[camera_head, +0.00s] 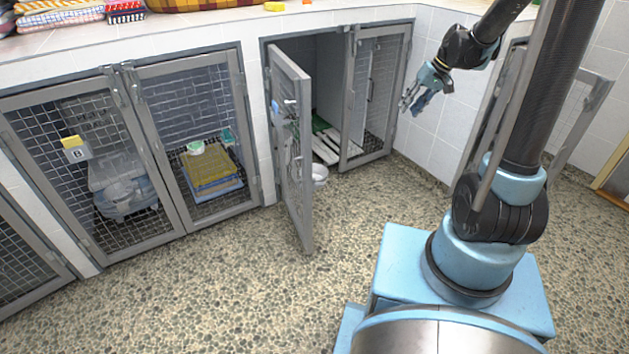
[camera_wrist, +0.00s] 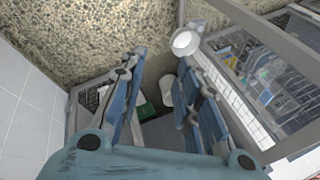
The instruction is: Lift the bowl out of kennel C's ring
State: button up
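A small whitish bowl (camera_head: 320,174) shows low in the opening of the middle kennel, partly hidden behind the edge of its open door (camera_head: 294,150). It also shows in the wrist view as a round pale bowl (camera_wrist: 186,42) at the top, beyond the fingertips. Its ring cannot be made out clearly. My gripper (camera_head: 412,102) is raised to the right of this kennel, near the white tiled wall, well apart from the bowl. In the wrist view its blue fingers (camera_wrist: 160,70) are spread with nothing between them.
The open door sticks out over the floor. The right door panel (camera_head: 376,95) beside the opening is shut. A kennel tagged B (camera_head: 76,149) and a towel stack (camera_head: 208,170) behind mesh are on the left. The pebbled floor (camera_head: 230,270) in front is clear.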

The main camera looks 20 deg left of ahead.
jog(key=w+a+f+n+g+y, duration=0.1)
jog(key=w+a+f+n+y, duration=0.1)
jog(key=w+a+f, duration=1)
jog(key=a+f, duration=0.9)
jog(key=f, duration=0.6)
jog(key=s+a+f+n+g+y, duration=0.1)
jog(key=a+f, duration=0.9)
jog(key=f, duration=0.4)
jog(key=shift+s+a+f+n+g+y, duration=0.25)
jog(key=shift+f+n+g+y, duration=0.05)
jog(key=shift+f, duration=0.05)
grip_shut()
